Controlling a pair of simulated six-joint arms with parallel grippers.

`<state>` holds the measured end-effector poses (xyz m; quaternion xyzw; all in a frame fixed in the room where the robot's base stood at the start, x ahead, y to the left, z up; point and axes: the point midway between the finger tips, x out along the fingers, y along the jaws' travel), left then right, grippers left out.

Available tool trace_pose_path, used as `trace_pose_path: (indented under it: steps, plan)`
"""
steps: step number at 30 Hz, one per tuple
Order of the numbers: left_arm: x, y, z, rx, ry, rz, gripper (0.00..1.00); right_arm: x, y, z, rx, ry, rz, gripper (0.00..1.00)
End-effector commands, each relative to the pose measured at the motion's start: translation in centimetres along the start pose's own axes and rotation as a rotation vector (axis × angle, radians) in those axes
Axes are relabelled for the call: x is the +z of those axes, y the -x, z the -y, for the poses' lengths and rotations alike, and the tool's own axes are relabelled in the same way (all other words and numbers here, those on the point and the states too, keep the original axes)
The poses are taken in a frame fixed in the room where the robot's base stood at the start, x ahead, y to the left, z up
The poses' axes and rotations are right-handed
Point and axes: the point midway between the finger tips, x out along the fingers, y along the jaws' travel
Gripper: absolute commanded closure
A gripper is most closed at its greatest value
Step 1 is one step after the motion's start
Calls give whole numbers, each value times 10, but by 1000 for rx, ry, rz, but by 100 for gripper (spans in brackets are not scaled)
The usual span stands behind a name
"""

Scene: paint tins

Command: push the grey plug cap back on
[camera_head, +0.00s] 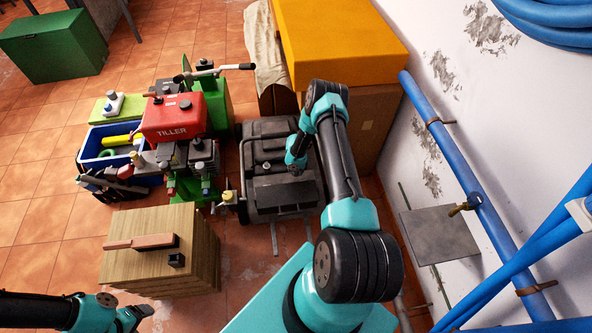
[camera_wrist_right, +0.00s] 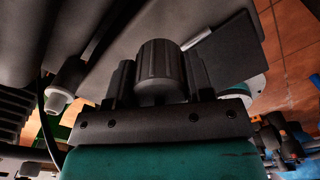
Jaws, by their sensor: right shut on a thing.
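My right gripper (camera_head: 296,169) is over the black engine-like machine (camera_head: 272,196) in the head view. In the right wrist view the gripper (camera_wrist_right: 160,76) is shut on a ribbed dark grey cap (camera_wrist_right: 159,66), which stands between its two fingers. Whether the cap touches the part it fits on cannot be told. A stubby fitting with a pale grey tip (camera_wrist_right: 59,100) shows left of the gripper, apart from it, near a thin black cable (camera_wrist_right: 46,125). My left gripper (camera_head: 138,315) is at the bottom left of the head view; its fingers are too unclear to read.
A red tiller machine (camera_head: 172,120) and a blue crate (camera_head: 92,165) stand left of the black machine. A wooden box (camera_head: 150,220) bears a brown-handled tool (camera_head: 145,241). A yellow-topped box (camera_head: 335,40) stands behind, and a blue pipe (camera_head: 440,130) runs along the wall.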

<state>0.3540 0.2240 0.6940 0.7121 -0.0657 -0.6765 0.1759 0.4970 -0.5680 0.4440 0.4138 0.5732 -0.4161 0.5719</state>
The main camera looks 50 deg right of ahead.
Motion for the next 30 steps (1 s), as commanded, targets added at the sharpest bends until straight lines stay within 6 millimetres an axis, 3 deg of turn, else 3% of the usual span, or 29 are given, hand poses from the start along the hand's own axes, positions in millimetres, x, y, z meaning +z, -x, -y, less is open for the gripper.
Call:
trace_pose_path:
  steps: [14,30]
  plan:
    - [0,0,0,0,0,0,28,-40,5,17,3,1,-2,80]
    - [0,0,0,0,0,0,28,-114,12,48,3,0,-3,80]
